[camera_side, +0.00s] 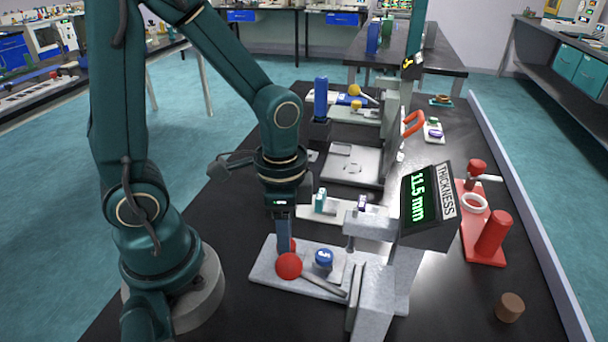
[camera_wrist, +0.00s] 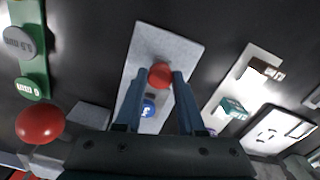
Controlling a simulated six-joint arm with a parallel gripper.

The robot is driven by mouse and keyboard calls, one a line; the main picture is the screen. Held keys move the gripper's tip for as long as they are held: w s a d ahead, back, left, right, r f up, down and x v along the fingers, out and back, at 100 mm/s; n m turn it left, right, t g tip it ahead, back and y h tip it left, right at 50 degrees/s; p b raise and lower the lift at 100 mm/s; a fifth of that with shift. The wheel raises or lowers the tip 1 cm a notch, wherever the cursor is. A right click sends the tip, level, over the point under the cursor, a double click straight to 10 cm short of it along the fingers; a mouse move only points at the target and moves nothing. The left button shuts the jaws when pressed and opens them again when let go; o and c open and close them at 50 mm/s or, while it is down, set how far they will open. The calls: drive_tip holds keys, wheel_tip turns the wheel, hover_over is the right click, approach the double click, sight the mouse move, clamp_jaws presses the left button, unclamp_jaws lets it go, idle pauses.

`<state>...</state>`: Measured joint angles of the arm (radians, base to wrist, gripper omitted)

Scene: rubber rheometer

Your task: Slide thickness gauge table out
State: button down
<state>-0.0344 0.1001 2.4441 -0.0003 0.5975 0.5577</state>
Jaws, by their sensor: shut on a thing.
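The thickness gauge (camera_side: 375,290) stands at the front of the bench, its tilted display (camera_side: 429,197) reading 11.5 mm. Its pale grey sliding table (camera_side: 262,270) extends left from the gauge body; it also shows in the wrist view (camera_wrist: 185,42). A red knob (camera_wrist: 160,75) sits on the table, beside a blue round piece (camera_side: 323,258), also in the wrist view (camera_wrist: 148,109). My gripper (camera_wrist: 157,78) points down, with its blue fingers shut on the knob. In the side view my gripper (camera_side: 285,240) and a red lever ball (camera_side: 288,265) partly hide that knob.
The grey lever (camera_side: 325,286) with the red ball runs close to my fingers. A white tray (camera_side: 340,210) with small samples lies behind the table. A red stand (camera_side: 490,240) and a brown cylinder (camera_side: 509,307) are at the right. Bare black bench lies left of the table.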

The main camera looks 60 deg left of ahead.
drive_tip(key=shift+w, duration=0.1)
drive_tip(key=c, duration=0.5)
unclamp_jaws()
drive_tip(key=shift+r, duration=2.55)
